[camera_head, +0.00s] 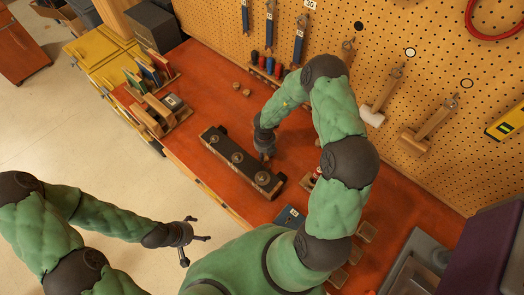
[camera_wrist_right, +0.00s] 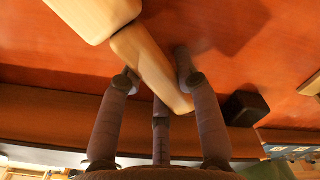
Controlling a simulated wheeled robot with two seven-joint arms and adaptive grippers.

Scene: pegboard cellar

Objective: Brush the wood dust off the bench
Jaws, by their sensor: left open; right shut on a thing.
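The bench (camera_head: 205,87) has a reddish-brown top. My right gripper (camera_head: 265,150) is low over the bench, at the far side of a long black block. In the right wrist view my right gripper (camera_wrist_right: 158,88) is shut on a pale wooden handle (camera_wrist_right: 150,62), which looks like the brush's. A wider pale wooden piece (camera_wrist_right: 92,14) adjoins its upper end. Bristles are not visible, and the brush is hidden in the head view. I cannot make out wood dust. My left gripper (camera_head: 188,240) is open and empty over the floor, off the bench's front edge.
The black block (camera_head: 240,162) with round knobs lies mid-bench. Racks (camera_head: 155,105) stand at the left, small wooden pieces (camera_head: 241,89) behind. A screwdriver rack (camera_head: 266,68) and hanging mallets (camera_head: 380,98) line the pegboard. A dark blue box (camera_head: 290,217) and grey-brown tiles (camera_head: 367,231) lie right.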

